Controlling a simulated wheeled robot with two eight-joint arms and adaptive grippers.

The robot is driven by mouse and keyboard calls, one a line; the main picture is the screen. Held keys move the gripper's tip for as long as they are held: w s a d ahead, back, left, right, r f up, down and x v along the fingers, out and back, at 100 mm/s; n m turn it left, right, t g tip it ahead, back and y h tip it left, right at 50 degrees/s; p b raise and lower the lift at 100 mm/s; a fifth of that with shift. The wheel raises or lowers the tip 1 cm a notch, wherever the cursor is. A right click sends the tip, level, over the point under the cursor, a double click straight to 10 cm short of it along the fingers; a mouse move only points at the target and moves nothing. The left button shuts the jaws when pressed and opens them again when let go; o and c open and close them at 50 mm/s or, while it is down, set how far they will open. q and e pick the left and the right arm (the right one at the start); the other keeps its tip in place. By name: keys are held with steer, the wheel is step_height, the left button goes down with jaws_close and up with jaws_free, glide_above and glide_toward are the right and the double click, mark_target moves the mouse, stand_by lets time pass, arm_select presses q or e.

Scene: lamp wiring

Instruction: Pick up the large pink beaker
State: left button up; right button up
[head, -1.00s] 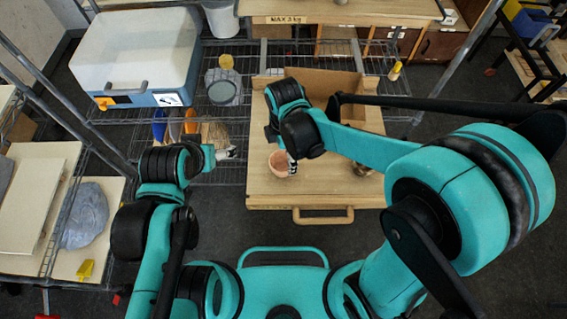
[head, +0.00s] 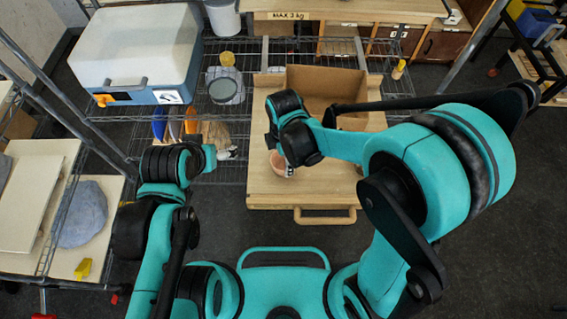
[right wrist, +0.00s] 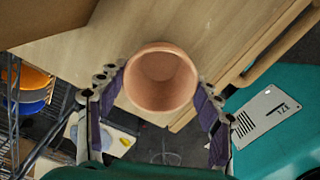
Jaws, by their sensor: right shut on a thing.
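The large pink beaker (head: 279,161) is over the front part of the wooden drawer-like tray (head: 315,189), partly covered by my right gripper (head: 288,168). In the right wrist view the beaker (right wrist: 161,78) shows its open, empty mouth between the two purple-padded fingers of my right gripper (right wrist: 157,100). The fingers are shut on its sides. I cannot tell whether its base touches the wood. My left gripper (head: 226,152) is over the wire rack left of the tray, apart from the beaker. Its fingers are too small to read.
A white and blue cooler box (head: 137,55) stands on the wire rack at the back left. Blue and orange containers (head: 175,122) stand near my left gripper. A cardboard box (head: 318,84) stands at the tray's back. The tray's front, by its handle (head: 325,215), is clear.

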mark_target(284, 168)
steer(key=shift+r, duration=0.65)
step_height(284, 168, up, 3)
steer(key=shift+r+p, duration=0.1)
steer(key=shift+p, duration=0.7)
steer(key=s+d+r+p, duration=0.35)
steer(key=d+r, duration=0.25)
steer(key=d, duration=0.4)
steer(key=w+d+r+p, duration=0.2)
steer(key=w+r+p, duration=0.2)
steer(key=w+r, duration=0.6)
steer(key=shift+w+d+f, duration=0.15)
steer(key=shift+w, duration=2.05)
steer(key=shift+w+d+f, duration=0.1)
steer(key=shift+w, duration=2.1)
steer(key=shift+w+d+f, duration=0.15)
steer(key=shift+w, duration=2.05)
steer(key=shift+f+b, duration=5.1)
steer(key=shift+f, duration=2.1)
